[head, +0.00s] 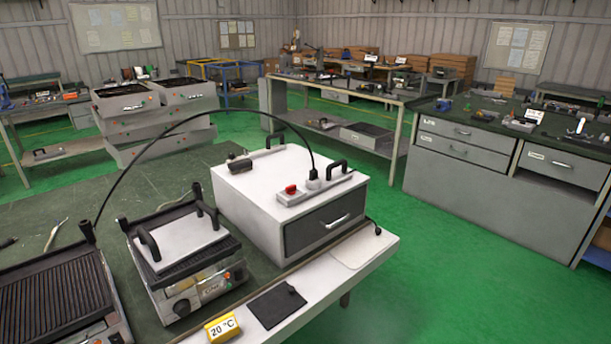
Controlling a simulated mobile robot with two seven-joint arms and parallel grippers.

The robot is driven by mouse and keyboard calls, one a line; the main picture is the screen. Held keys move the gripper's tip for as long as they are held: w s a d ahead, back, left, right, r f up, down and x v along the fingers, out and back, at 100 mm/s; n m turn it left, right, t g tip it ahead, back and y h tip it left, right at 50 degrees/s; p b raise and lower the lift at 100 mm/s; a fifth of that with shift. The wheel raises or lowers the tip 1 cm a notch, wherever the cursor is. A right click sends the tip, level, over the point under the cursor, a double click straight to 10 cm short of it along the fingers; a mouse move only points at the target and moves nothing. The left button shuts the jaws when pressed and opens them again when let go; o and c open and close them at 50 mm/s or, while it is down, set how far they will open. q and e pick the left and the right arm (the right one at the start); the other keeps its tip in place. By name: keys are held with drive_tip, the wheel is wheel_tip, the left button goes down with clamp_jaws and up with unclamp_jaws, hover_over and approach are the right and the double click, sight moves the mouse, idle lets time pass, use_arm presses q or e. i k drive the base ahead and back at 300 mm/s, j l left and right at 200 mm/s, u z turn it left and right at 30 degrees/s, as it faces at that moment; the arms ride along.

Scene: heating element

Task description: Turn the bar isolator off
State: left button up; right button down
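A pale grey power bar (322,187), which I take to be the bar isolator, lies on top of a white box (255,200) with a grey drawer front. A red switch (291,189) sits at the bar's left end. The switch's position is too small to tell. A plug (313,180) stands in the bar, and its black cable (215,111) arches left to the griddle area. Neither of my grippers is in view.
A contact grill (182,255) with a raised handle stands left of the box, and a ribbed griddle (58,300) further left. A yellow display reading 20 °C (222,328) and a black pad (277,304) lie at the front edge.

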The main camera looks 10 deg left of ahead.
sight(291, 190)
drive_tip(key=i+l, duration=0.35)
drive_tip(key=i, duration=0.15)
drive_tip(key=i+l+z, duration=0.1)
drive_tip(key=i+l, duration=0.2)
drive_tip(key=i, duration=0.15)
